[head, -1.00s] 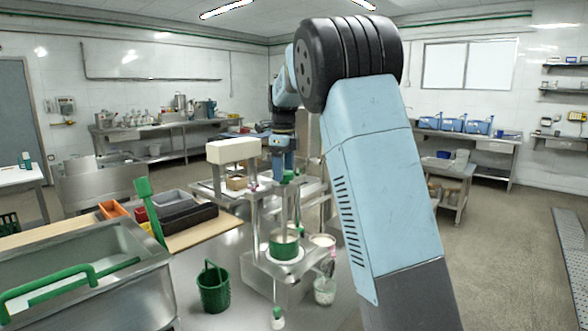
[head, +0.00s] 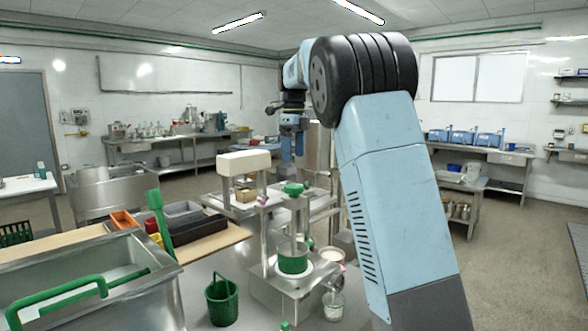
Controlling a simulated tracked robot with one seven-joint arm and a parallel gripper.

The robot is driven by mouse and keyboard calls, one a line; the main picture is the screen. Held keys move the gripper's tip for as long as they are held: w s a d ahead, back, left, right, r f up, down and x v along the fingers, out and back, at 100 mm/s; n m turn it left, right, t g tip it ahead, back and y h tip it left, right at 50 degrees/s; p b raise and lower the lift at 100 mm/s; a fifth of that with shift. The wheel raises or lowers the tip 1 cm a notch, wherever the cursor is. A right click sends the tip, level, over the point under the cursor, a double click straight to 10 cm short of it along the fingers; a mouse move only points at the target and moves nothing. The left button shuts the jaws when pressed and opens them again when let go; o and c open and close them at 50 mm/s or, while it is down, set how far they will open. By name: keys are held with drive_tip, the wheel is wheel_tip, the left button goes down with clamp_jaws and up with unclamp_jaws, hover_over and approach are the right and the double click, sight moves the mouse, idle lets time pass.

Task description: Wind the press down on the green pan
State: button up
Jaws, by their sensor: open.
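The press (head: 299,215) is a steel frame on the bench, with a green handle (head: 293,188) on top of its upright screw. The green pan (head: 292,263) sits on a white disc on the press's base plate, under the screw. Whether the press touches the pan's contents is too small to tell. My gripper (head: 292,157) has blue fingers pointing down. It is open and empty above the green handle, with a visible gap between them.
A green bucket (head: 221,299) stands left of the press, and a glass beaker (head: 334,304) stands at its right front. A cream-topped machine (head: 244,162) is behind it.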

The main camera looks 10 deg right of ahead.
drive_tip(key=shift+r, duration=1.95)
